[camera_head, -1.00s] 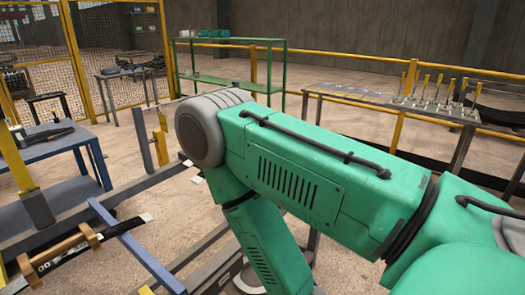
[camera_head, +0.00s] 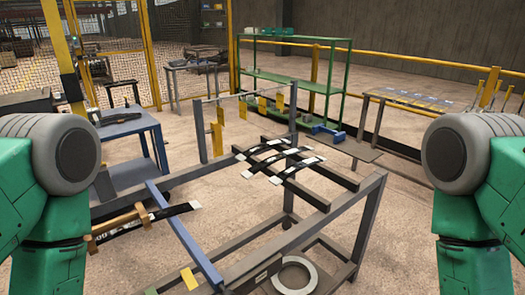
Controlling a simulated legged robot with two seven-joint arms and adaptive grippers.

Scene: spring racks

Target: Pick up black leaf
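Several black leaves (camera_head: 262,158) with white ends lie across two dark bars of a grey metal rack (camera_head: 333,212) in the middle of the view. Another long black leaf (camera_head: 152,221) with a white tip and white markings lies at the lower left, near brown blocks. Green arm links of mine stand at both the left and right edges of the view. Both grippers are out of view, so nothing shows of their fingers or of anything in them.
A blue table (camera_head: 130,128) with dark pieces stands at the left. A green shelf (camera_head: 292,80) and a yellow railing (camera_head: 390,62) stand behind the rack. A side table (camera_head: 420,101) is at the right. A pale ring (camera_head: 294,275) lies low inside the rack.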

